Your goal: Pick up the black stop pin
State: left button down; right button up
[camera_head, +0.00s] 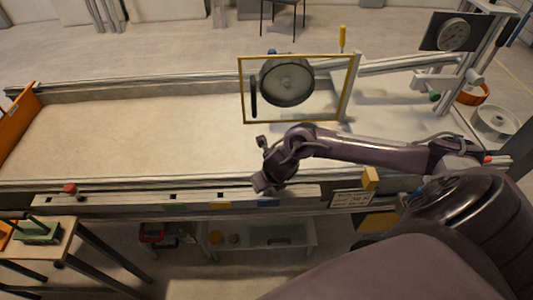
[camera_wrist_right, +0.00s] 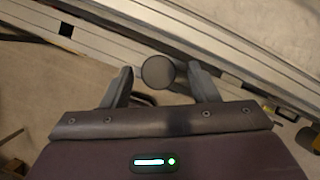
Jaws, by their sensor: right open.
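In the right wrist view a dark round knob, which looks like the black stop pin seen end-on (camera_wrist_right: 158,72), lies between the two fingertips of my right gripper (camera_wrist_right: 161,75). The fingers are open, with a gap on each side of the knob. How far the knob stands from the fingers in depth cannot be told. In the head view my right gripper (camera_head: 262,167) is at the near rail of the sandbed (camera_head: 150,140), and the pin cannot be made out there behind the gripper. My left gripper is not in view.
A yellow-framed panel (camera_head: 240,100) with a round dark drum (camera_head: 286,81) stands over the bed just beyond my right arm. A red knob (camera_head: 70,188) sits on the near rail at left. A side table (camera_head: 62,238) stands at lower left.

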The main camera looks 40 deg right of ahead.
jog(key=shift+x, duration=1.05)
jog(key=c, duration=1.1)
jog(key=shift+r, duration=0.1)
